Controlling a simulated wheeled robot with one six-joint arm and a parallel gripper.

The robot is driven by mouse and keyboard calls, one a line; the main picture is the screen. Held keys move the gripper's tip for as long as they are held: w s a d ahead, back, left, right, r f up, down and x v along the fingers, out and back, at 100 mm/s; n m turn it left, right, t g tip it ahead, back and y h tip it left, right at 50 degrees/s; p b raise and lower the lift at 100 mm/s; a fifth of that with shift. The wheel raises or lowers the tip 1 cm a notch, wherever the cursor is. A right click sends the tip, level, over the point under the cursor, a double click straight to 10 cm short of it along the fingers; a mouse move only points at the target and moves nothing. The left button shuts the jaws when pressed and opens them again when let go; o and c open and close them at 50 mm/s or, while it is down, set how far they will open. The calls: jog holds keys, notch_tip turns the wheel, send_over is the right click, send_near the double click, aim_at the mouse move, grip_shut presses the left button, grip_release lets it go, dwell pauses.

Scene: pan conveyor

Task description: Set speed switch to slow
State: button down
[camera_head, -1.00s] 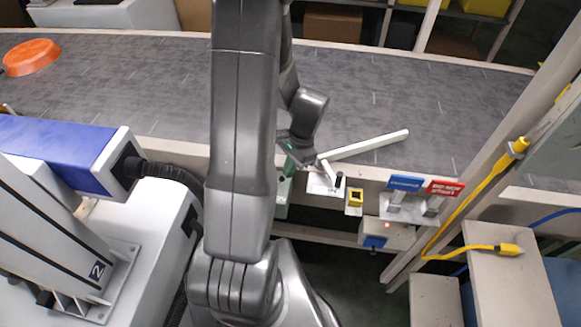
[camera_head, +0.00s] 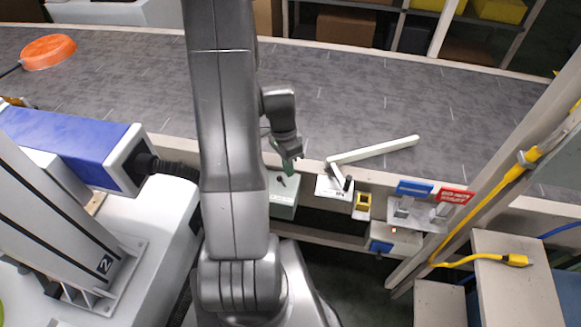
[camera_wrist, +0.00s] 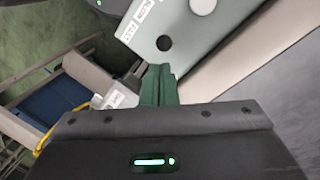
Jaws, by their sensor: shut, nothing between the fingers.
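The speed switch is a grey-green box (camera_head: 284,205) on the near side of the conveyor, with a small black lever (camera_head: 281,181) on top. In the wrist view the box top (camera_wrist: 185,60) shows two white labels, a black round knob (camera_wrist: 163,43) and a pale round part at the top edge. Which label the lever points to is hard to tell. My gripper (camera_head: 289,166) is shut and empty, its green fingertips just above the far edge of the box in the head view. In the wrist view the fingers (camera_wrist: 158,84) appear just below the knob; contact cannot be told.
Right of the box are a white panel (camera_head: 327,189) with a black-knobbed lever and long white bar, a yellow button box (camera_head: 362,206), and blue (camera_head: 414,188) and red (camera_head: 451,196) signs. An orange pan (camera_head: 48,52) lies on the grey belt (camera_head: 450,110) at far left.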

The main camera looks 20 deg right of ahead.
jog(key=shift+r, duration=0.1)
jog(key=shift+r+p, duration=0.55)
jog(key=shift+r, duration=0.2)
